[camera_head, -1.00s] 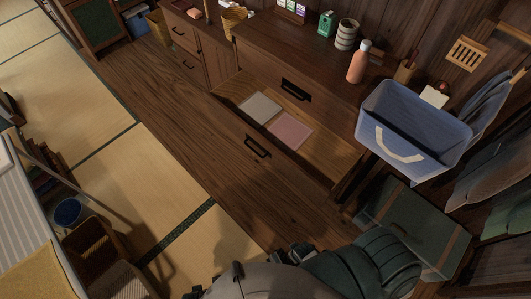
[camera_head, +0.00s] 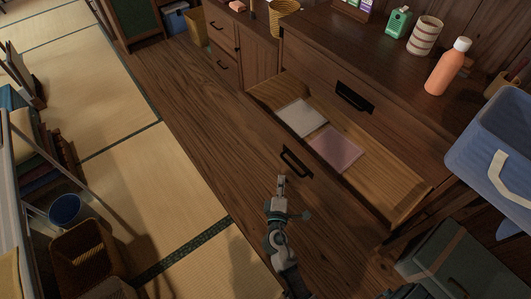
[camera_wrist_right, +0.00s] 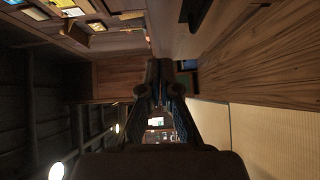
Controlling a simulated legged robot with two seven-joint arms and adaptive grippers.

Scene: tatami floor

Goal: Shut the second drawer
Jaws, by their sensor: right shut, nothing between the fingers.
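The second drawer (camera_head: 265,130) of the dark wooden dresser stands pulled out below a closed upper drawer (camera_head: 368,110). A pale folded item (camera_head: 301,118) and a pink one (camera_head: 336,148) lie inside it. A black bar handle (camera_head: 297,160) is on its front. My right gripper (camera_head: 281,183) is in front of the drawer, close to the handle in the picture; I cannot tell whether it touches. Its fingers are shut and empty, and they also show in the right wrist view (camera_wrist_right: 162,78). My left gripper is not in view.
A blue bin (camera_head: 480,165) and a dark green chest (camera_head: 455,270) are at the right. The wooden floor (camera_head: 190,110) left of the drawer is clear.

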